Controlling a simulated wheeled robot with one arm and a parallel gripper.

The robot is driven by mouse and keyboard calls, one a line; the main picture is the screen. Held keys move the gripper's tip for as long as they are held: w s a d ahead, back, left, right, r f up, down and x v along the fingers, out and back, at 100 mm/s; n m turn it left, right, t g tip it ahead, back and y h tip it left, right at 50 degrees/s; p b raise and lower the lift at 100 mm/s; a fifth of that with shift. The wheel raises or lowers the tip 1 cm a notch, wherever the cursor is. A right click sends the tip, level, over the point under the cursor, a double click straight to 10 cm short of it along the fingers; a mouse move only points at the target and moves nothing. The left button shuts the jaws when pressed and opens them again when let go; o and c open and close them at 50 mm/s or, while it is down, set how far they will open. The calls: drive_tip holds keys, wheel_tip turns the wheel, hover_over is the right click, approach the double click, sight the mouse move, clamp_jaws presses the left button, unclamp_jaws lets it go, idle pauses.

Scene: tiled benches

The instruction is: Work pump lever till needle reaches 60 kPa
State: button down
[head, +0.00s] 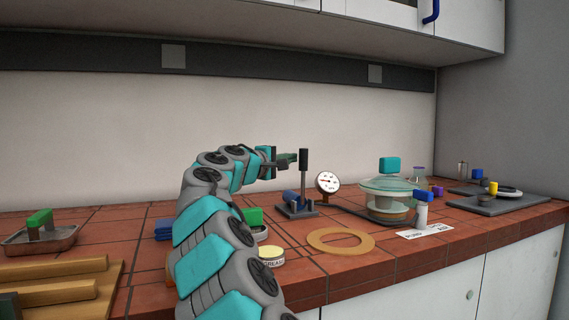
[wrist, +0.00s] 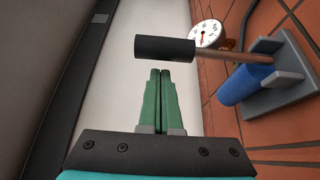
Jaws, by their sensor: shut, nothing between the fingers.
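The pump has a grey base (head: 297,211), a blue cylinder (wrist: 243,84) and an upright lever with a dark grip (head: 303,159). In the wrist view the lever grip (wrist: 164,48) lies across the picture just beyond my fingertips. My gripper (head: 294,158) is shut and empty, with its green fingers beside the grip; I cannot tell whether they touch it. The round white gauge (head: 327,182) stands right of the pump, and it also shows in the wrist view (wrist: 206,34). Its needle is too small to read surely.
A glass-lidded vessel (head: 390,197) with a teal knob stands right of the gauge. A tan ring (head: 339,241), a labelled jar (head: 271,256) and a white card (head: 424,231) lie nearer the front edge. A metal tray (head: 40,241) is at far left.

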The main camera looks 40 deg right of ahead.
drive_tip(key=shift+s+a, duration=0.1)
drive_tip(key=shift+s, duration=0.4)
drive_tip(key=shift+b, duration=0.35)
